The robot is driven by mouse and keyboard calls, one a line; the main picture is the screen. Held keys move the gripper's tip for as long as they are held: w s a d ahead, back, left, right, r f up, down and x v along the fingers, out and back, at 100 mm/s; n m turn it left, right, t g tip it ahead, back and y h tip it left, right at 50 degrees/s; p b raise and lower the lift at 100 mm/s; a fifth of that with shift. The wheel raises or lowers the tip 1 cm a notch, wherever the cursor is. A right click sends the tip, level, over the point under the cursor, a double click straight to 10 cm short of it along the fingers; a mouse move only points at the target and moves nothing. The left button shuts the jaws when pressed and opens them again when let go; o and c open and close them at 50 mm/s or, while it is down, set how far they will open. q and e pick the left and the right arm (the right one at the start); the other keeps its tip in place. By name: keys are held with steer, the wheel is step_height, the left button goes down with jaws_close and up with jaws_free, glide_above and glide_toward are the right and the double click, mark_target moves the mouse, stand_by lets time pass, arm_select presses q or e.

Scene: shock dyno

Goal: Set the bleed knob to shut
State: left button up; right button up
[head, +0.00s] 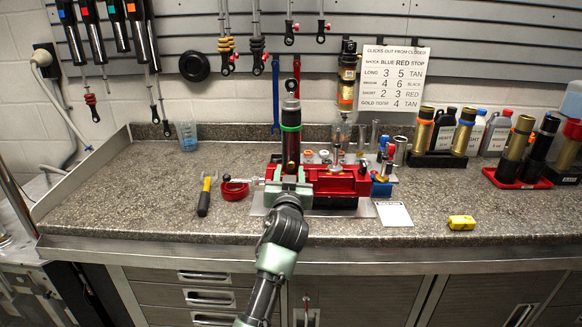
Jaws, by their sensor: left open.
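My left gripper (288,184) is open in the middle of the bench, in front of the red fixture (336,182). Its pale green fingers are spread near the foot of an upright dark shock (291,146) with a green band. I cannot tell whether they touch anything. The bleed knob is too small to pick out for certain, and the gripper hides part of the fixture's left side. My right gripper is not in view.
A yellow-and-black tool (206,194) lies at left. Gold-bodied shocks (465,132) and bottles stand at back right. A chart (393,78) hangs behind. The bench's front right is mostly clear.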

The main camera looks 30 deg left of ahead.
mark_target(291, 165)
arm_select(q)
steer(key=shift+x, duration=1.35)
steer(key=shift+f, duration=0.1)
jaws_close()
